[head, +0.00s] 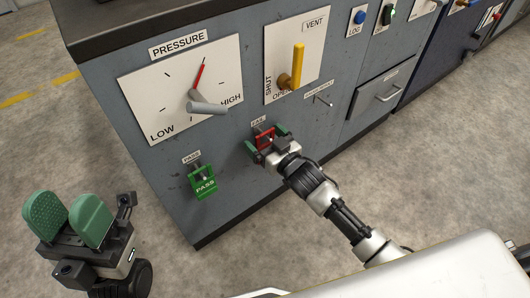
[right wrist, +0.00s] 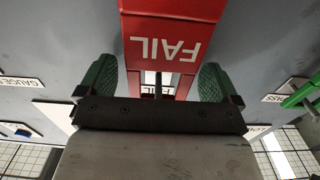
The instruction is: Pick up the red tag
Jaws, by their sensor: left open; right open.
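The red tag (head: 264,136) hangs on the front panel of the grey cabinet under a small "FAIL" label. In the right wrist view the red tag (right wrist: 170,45) reads "FAIL" upside down, with a peg at its slot. My right gripper (head: 266,140) is at the tag, its green fingers open, one on each side. In the right wrist view, gaps show between the tag and both fingers, and the gripper (right wrist: 156,82) holds nothing. My left gripper (head: 68,217) is open and empty, low at the left, away from the cabinet.
A green "PASS" tag (head: 203,182) hangs to the left of the red tag. Above are a pressure dial (head: 165,90) with a grey knob and a yellow vent lever (head: 297,66). Floor at left is clear.

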